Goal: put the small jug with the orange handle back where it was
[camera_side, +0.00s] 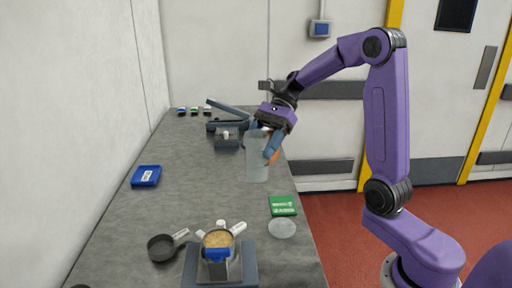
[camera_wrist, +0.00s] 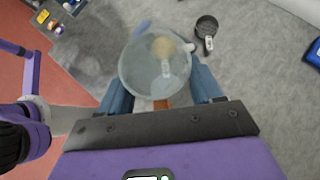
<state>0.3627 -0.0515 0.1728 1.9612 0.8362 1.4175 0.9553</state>
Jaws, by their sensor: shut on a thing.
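The small jug (camera_side: 257,160) is a clear, pale, tall vessel with an orange handle (camera_side: 274,157). It is upright in the side view and looks held above the grey counter, though the gap under it is hard to judge. My gripper (camera_side: 267,143) is shut on the jug at its handle side. In the wrist view the jug (camera_wrist: 152,68) lies between my two blue fingers (camera_wrist: 160,96), with the orange handle (camera_wrist: 161,103) showing between them. The jug looks empty; the counter shows blurred through it. A pale round disc (camera_side: 282,228) lies on the counter near the right edge.
A grain-filled container (camera_side: 218,239) stands on a blue-grey base at the front. A black measuring cup (camera_side: 162,248) lies left of it. A green packet (camera_side: 282,205) is by the right edge, a blue box (camera_side: 146,176) at left. A sealer-like device (camera_side: 228,128) stands behind.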

